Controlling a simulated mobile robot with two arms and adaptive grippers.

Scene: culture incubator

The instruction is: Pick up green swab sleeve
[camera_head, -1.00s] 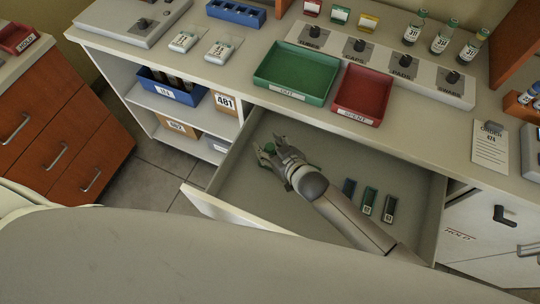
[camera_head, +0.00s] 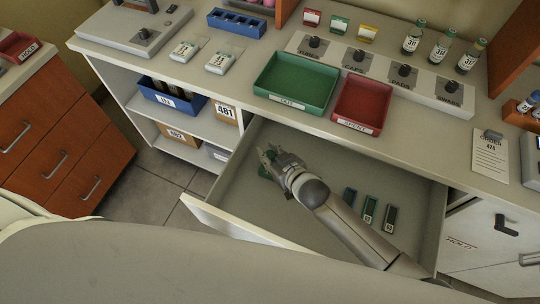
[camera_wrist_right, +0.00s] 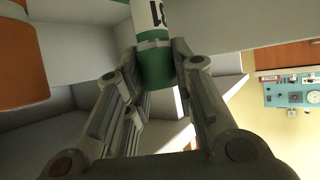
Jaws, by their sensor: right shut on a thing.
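The green swab sleeve (camera_wrist_right: 155,70) has a white label with dark print. It shows between the fingers of my right gripper (camera_wrist_right: 155,48) in the right wrist view, its upper end cut off by the frame edge. In the head view my right gripper (camera_head: 267,158) is at the left end of the open drawer, and a bit of the green sleeve (camera_head: 264,173) shows beside its fingers. The gripper is shut on the sleeve. I cannot tell whether the sleeve touches the drawer floor. My left gripper is not in view.
The drawer (camera_head: 330,200) is pulled out below the counter. Several small dark sleeves (camera_head: 369,210) lie at its right, near my forearm. A green tray (camera_head: 296,104) and a red tray (camera_head: 362,125) stand on the counter above. The drawer's front wall (camera_head: 240,226) is close by.

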